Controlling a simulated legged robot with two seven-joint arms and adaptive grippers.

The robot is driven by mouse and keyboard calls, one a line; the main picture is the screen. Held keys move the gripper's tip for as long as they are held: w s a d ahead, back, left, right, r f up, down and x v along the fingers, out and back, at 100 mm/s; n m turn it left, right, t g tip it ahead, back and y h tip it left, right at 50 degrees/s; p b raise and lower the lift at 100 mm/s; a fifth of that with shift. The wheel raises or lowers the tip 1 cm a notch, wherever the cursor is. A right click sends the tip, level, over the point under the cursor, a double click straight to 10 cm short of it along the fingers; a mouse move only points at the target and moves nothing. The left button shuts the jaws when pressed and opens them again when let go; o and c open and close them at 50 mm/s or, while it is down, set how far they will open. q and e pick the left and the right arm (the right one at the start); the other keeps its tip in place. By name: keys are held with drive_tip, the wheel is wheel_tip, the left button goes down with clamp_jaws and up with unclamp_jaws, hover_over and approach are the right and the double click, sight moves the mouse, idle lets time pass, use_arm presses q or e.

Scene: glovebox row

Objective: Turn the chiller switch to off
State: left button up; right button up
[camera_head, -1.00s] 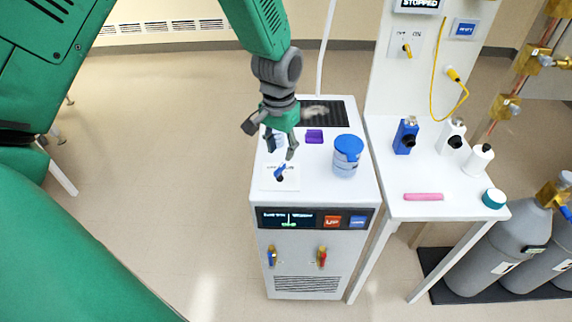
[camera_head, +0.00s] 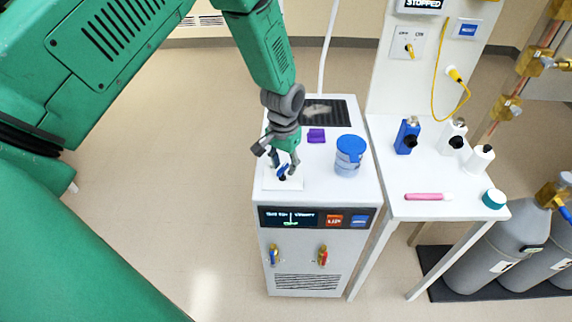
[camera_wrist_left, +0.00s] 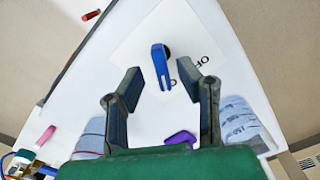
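The white chiller (camera_head: 266,192) stands in the middle, with a dark display strip on its front. On its top is a white switch plate (camera_head: 292,184) with a blue switch handle (camera_head: 282,171). In the left wrist view the blue handle (camera_wrist_left: 161,68) lies lengthwise between the fingertips; "OFF" is printed on the plate (camera_wrist_left: 140,45) to its right, and any other label is hidden or out of view. My left gripper (camera_head: 283,163) is open and points down just above the handle. Its fingers (camera_wrist_left: 163,82) stand apart on either side, with gaps to the handle. My right gripper is not in view.
A blue-lidded jar (camera_head: 349,156) and a purple block (camera_head: 316,135) stand on the chiller near the gripper. The table at right holds bottles (camera_head: 406,136), a pink stick (camera_head: 427,197) and a teal cap (camera_head: 494,198). Gas cylinders (camera_head: 490,255) stand beyond it.

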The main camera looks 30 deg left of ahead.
use_arm(q)
drive_tip(key=shift+a+f, duration=0.6)
drive_tip(key=shift+a, duration=0.15)
drive_tip(key=shift+d+r, duration=0.1)
drive_tip(key=shift+d, duration=0.3)
drive_tip(key=shift+c, duration=1.3)
drive_tip(key=shift+d+r, duration=0.1)
drive_tip(key=shift+d, duration=0.2)
clamp_jaws()
drive_tip(key=shift+d, duration=0.2)
drive_tip(key=shift+a+n, duration=0.3)
drive_tip(key=shift+a, duration=0.1)
drive_tip(key=n, duration=0.2)
drive_tip(key=shift+d+n+p, duration=0.15)
drive_tip(key=shift+n+p, duration=0.15)
drive_tip(key=shift+n, duration=1.3)
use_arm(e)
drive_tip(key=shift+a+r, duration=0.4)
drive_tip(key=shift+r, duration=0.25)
